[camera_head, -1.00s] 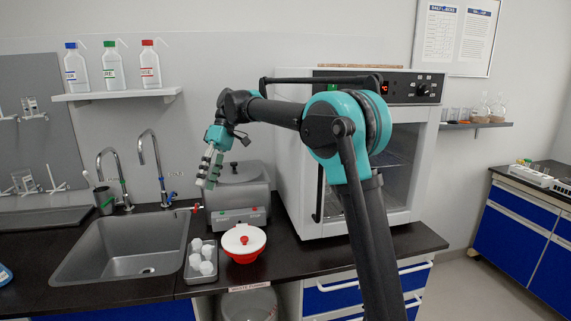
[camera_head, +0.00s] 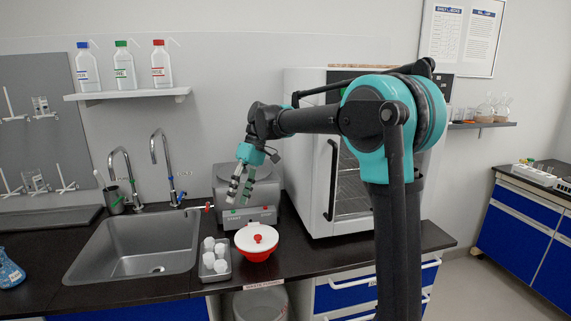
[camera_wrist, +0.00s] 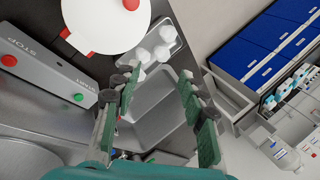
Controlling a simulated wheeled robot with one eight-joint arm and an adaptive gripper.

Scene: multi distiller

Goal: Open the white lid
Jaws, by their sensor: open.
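The white lid (camera_head: 248,237) with a red knob (camera_head: 257,238) sits on a red bowl (camera_head: 258,256) on the dark counter, in front of the grey distiller (camera_head: 222,190). In the wrist view the lid (camera_wrist: 112,28) is at the top left, with its red knob (camera_wrist: 131,4) at the picture's top edge. My gripper (camera_head: 238,192) hangs above and behind the lid, in front of the distiller, apart from the lid. In the wrist view my gripper (camera_wrist: 159,82) has its fingers spread wide with nothing between them.
A grey tray (camera_head: 216,275) with several white cups stands left of the bowl, and the sink (camera_head: 135,245) is further left. A white oven (camera_head: 305,160) stands to the right. The distiller's front has a red button (camera_wrist: 9,60) and a green button (camera_wrist: 78,97).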

